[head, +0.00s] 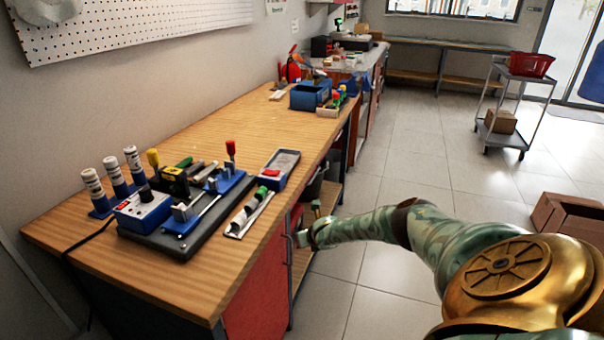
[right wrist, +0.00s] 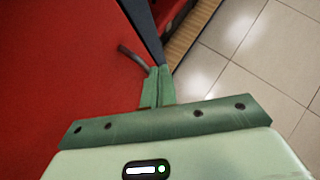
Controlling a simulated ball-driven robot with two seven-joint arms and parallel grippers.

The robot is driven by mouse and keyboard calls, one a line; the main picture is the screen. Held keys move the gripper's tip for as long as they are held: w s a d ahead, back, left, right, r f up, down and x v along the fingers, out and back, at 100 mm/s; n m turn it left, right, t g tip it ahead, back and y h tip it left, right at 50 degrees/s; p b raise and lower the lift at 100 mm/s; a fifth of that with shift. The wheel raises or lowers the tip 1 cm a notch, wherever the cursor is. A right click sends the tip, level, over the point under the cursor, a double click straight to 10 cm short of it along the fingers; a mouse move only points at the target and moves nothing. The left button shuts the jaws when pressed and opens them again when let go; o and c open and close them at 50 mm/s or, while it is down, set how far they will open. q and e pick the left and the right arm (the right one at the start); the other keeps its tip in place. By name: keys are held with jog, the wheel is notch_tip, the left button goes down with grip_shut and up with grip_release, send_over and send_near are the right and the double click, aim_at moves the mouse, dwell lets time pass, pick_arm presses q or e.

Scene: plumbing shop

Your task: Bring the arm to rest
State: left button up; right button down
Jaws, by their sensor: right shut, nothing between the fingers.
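My right arm reaches in from the right in the head view, stretched toward the front of the wooden workbench (head: 190,262). My right gripper (head: 303,238) is low beside the bench front, below the top's edge. In the right wrist view its green fingers (right wrist: 158,84) are together with nothing between them. They are close to a dark bar handle (right wrist: 134,58) on a red cabinet door (right wrist: 60,70). Whether they touch the handle is hard to tell. The red door also shows under the bench in the head view (head: 258,290). My left gripper is not in view.
On the bench stand a dark tool mat (head: 182,246), a grey-topped tray (head: 283,162) and a blue bin (head: 310,94). A trolley (head: 507,102) with a red basket and a brown box (head: 566,214) stand at the right. Tiled floor (head: 385,285) is open around my arm.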

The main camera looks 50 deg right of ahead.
jog(key=s+d+r+p, duration=0.3)
jog(key=s+r+p, duration=0.2)
jog(key=s+r, duration=0.2)
jog(key=shift+s+r, duration=0.15)
jog(key=shift+s, duration=0.35)
